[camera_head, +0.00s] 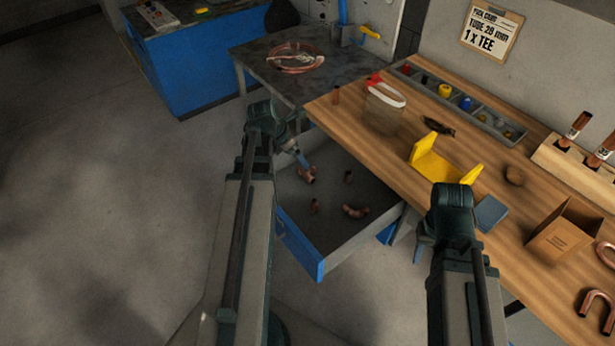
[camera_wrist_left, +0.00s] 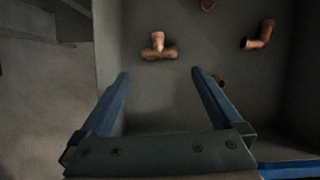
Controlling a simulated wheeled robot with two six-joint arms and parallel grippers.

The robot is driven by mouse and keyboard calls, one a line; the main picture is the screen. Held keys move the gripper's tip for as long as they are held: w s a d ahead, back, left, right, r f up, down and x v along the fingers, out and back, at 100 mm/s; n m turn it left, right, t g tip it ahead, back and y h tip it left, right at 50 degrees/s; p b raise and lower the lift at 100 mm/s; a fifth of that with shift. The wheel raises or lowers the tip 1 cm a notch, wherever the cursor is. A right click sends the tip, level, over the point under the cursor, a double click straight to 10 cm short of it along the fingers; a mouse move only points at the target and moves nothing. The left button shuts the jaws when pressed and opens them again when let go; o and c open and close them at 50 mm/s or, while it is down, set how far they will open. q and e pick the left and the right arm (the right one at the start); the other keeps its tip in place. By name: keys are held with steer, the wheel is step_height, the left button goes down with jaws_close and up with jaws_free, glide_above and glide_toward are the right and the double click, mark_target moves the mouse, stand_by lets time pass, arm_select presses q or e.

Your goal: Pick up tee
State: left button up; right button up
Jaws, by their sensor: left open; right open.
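The copper tee (camera_wrist_left: 158,47) lies on the floor of the open drawer in the left wrist view, ahead of my left gripper's fingers. In the head view the tee (camera_head: 307,174) lies just below my left fingertips. My left gripper (camera_head: 301,159) points down over the drawer. Its blue fingers (camera_wrist_left: 160,76) are apart with nothing between them in the left wrist view. My right gripper (camera_head: 420,252) is open beside the bench's front edge, mostly hidden by its own wrist.
The grey drawer (camera_head: 322,262) with a blue front holds other copper fittings, including a curved one (camera_head: 354,211). Its walls stand around them. The wooden bench (camera_head: 385,165) is at the right, with a yellow holder (camera_head: 432,164) and a cardboard box (camera_head: 562,232). Open floor lies at left.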

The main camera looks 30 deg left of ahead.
arm_select(q)
steer(key=b, duration=0.5)
glide_toward(306, 172)
steer(key=x, duration=0.3)
steer(key=shift+s, duration=0.2)
steer(key=b+x, duration=0.2)
steer(key=x, duration=0.1)
steer(key=b+x, duration=0.3)
steer(key=shift+w, duration=0.3)
steer(key=shift+r, duration=0.1)
arm_select(e)
step_height(306, 172, down, 11)
steer(key=shift+r, duration=0.1)
arm_select(q)
steer(key=c, duration=1.1)
steer(key=shift+o, duration=0.2)
step_height(306, 172, up, 10)
steer(key=p, duration=1)
arm_select(e)
step_height(306, 172, up, 10)
